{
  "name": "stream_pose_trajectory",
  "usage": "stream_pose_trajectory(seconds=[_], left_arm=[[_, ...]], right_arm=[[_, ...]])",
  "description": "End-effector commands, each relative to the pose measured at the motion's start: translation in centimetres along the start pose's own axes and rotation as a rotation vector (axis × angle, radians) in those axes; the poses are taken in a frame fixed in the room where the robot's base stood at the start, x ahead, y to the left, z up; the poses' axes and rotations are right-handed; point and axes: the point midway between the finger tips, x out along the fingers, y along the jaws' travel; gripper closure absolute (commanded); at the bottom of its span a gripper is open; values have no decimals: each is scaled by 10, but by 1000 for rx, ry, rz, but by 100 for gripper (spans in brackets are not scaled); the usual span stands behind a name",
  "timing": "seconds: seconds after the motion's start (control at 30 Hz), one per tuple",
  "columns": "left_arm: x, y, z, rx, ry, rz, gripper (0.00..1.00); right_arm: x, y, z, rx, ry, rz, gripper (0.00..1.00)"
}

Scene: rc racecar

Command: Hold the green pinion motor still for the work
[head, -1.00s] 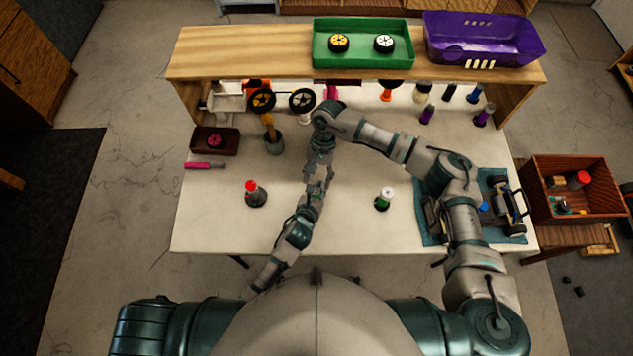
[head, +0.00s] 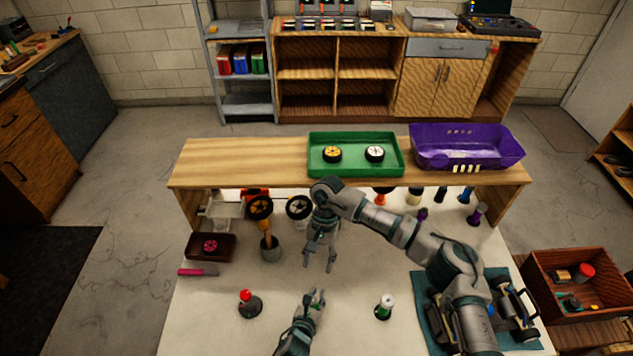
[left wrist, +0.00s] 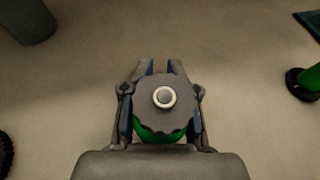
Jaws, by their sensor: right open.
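The green pinion motor (left wrist: 160,133) sits between the fingers of my left gripper (left wrist: 160,68) in the left wrist view. Its grey toothed disc, with a pale ring and hub, faces the camera, and green body shows below it. The fingers close on both its sides. In the head view my left gripper (head: 316,298) is low at the middle of the table with a bit of green between its fingers. My right gripper (head: 320,266) is open and empty just above it, fingers pointing down, apart from the motor.
A green piece with white top (head: 384,306) stands right of my left gripper; a red-topped dark piece (head: 249,303) stands left. A car chassis (head: 512,312) lies on a teal mat (head: 424,320). A shelf (head: 240,163) spans the back, bearing a green tray (head: 355,168).

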Motion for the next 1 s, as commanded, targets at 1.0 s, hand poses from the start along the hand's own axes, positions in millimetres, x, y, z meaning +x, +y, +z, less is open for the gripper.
stream_pose_trajectory(seconds=[1.0], left_arm=[[-104, 0, -1, 1, 2, -1, 51]], right_arm=[[0, 0, 0, 0, 0, 0, 47]])
